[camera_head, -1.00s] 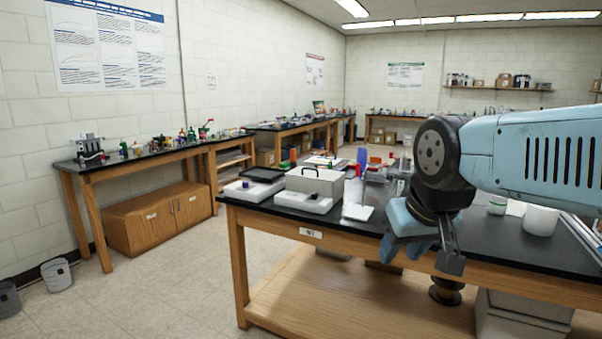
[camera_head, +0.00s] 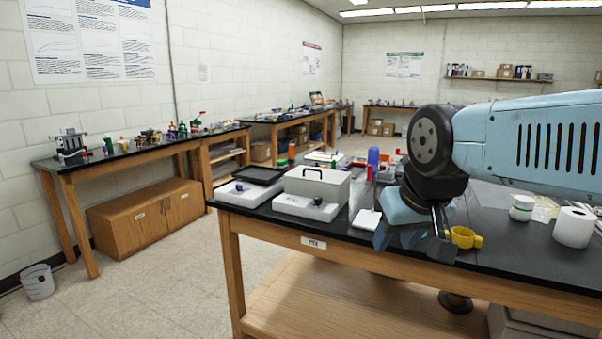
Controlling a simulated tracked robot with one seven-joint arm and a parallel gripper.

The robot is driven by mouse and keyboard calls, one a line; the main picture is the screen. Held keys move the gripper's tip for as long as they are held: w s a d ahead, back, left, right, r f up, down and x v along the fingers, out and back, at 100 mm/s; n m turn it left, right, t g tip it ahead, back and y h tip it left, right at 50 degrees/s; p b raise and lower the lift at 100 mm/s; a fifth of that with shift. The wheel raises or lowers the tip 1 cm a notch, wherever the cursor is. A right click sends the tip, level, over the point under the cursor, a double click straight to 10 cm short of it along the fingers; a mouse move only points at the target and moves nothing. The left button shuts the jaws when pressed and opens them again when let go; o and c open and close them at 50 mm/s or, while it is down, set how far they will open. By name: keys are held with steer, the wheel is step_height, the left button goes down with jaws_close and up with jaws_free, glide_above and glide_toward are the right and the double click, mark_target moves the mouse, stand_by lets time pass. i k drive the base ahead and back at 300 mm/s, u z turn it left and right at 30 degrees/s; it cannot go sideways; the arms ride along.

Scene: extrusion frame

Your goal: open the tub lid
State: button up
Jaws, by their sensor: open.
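My gripper (camera_head: 412,240) hangs low at the front edge of the black-topped table (camera_head: 345,236), with its blue and grey fingers pointing down. It is open and I see nothing between the fingers. A small white tub with a green band (camera_head: 521,207) stands on the table to the right of the gripper, apart from it. A pale grey box with a black handle on top (camera_head: 318,186) sits closed on the table, left of the gripper. I cannot tell for certain which one is the task's tub. My arm hides part of the tabletop.
A yellow ring-shaped part (camera_head: 465,237) lies just right of the gripper. A white paper roll (camera_head: 573,227) stands at the right. Open floor (camera_head: 165,290) is at the left.

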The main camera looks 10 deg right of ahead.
mark_target(333, 177)
steer(key=z, duration=0.05)
steer(key=i, duration=1.15)
steer(key=u, duration=0.05)
